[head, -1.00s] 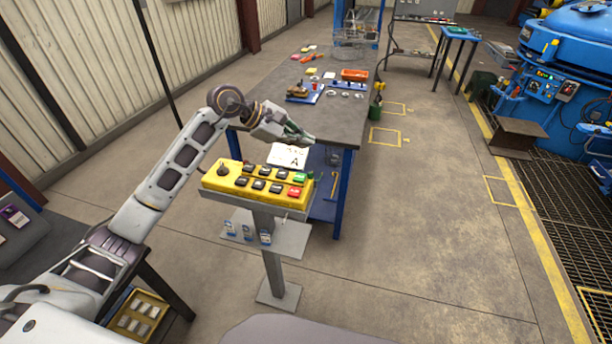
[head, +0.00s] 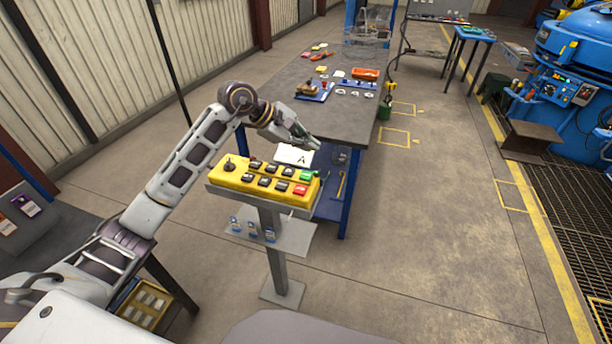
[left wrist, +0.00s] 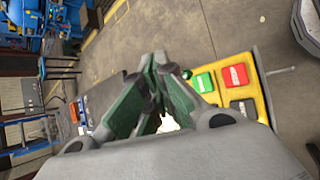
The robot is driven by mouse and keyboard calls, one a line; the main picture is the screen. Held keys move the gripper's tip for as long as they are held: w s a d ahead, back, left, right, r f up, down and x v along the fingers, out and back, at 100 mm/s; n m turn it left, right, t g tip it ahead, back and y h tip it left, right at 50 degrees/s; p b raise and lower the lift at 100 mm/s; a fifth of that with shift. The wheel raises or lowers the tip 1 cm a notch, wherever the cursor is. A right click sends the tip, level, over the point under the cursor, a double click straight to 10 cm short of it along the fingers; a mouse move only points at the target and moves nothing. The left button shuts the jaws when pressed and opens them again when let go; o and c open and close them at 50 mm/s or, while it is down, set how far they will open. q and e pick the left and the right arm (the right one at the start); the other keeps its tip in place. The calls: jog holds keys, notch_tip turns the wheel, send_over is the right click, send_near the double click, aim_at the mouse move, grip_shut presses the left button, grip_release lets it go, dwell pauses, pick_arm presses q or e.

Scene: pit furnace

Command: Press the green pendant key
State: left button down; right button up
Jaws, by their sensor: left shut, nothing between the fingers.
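The yellow pendant box (head: 233,181) sits on a grey post stand and carries several black keys, a dark knob at its left end, a green key (head: 306,175) and a red key (head: 300,189) at its right end. My left gripper (head: 316,144) is shut and empty, above and behind the green key, apart from it in the head view. In the left wrist view the gripper (left wrist: 162,62) has its green fingers together. The green key (left wrist: 204,83) shows just right of the fingertips, with the red key (left wrist: 235,76) beyond it. My right gripper is not in view.
A long workbench (head: 345,118) stands behind the pendant, with a blue fixture, an orange tray and small parts on it. A white sheet marked A (head: 293,154) lies behind the box. A blue furnace (head: 585,45) stands at the far right. The floor between is open.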

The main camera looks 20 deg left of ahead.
aim_at(307, 177)
pick_arm(q)
notch_tip(307, 177, down, 2)
jog(key=shift+f+b, duration=0.25)
jog(key=shift+b, duration=0.15)
jog(key=shift+f, duration=0.75)
jog(key=shift+f+b, duration=0.35)
jog(key=shift+f, duration=0.05)
jog(key=shift+f+b, duration=1.15)
jog(key=shift+f, duration=0.35)
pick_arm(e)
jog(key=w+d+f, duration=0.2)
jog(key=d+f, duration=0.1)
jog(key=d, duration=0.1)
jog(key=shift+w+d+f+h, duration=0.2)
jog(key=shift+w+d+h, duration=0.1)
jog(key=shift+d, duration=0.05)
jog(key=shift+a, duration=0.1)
